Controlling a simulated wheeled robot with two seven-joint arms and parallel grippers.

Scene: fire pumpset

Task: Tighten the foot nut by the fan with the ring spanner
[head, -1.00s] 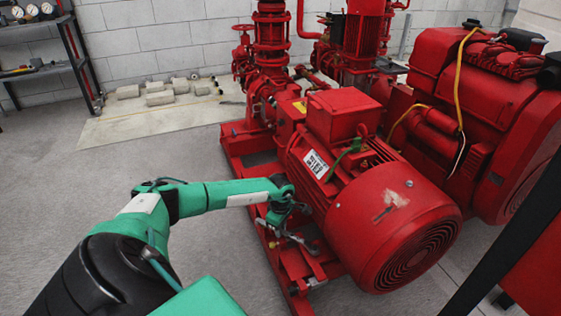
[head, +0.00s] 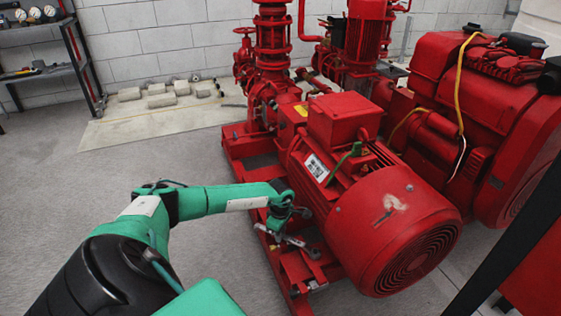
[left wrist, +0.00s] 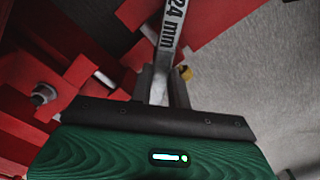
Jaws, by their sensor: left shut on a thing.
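The red motor (head: 385,215) stands on a red base frame, with its round fan cover (head: 415,262) at the near right end. My left gripper (head: 276,232) is low beside the motor's left side, shut on the grey ring spanner (head: 299,242). The left wrist view shows my left gripper (left wrist: 160,88) holding the spanner (left wrist: 171,30), which is marked "24 mm". Its ring end is out of that view. In the head view the spanner reaches toward the motor's foot; whether its ring is around the foot nut I cannot tell. My right gripper is not in view.
A bolt head (left wrist: 43,95) shows on red metal in the left wrist view. The red base frame (head: 236,160) runs along the motor. A red engine (head: 470,125) stands at the right. Grey blocks (head: 160,98) lie by the wall. The floor (head: 150,155) at the left is clear.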

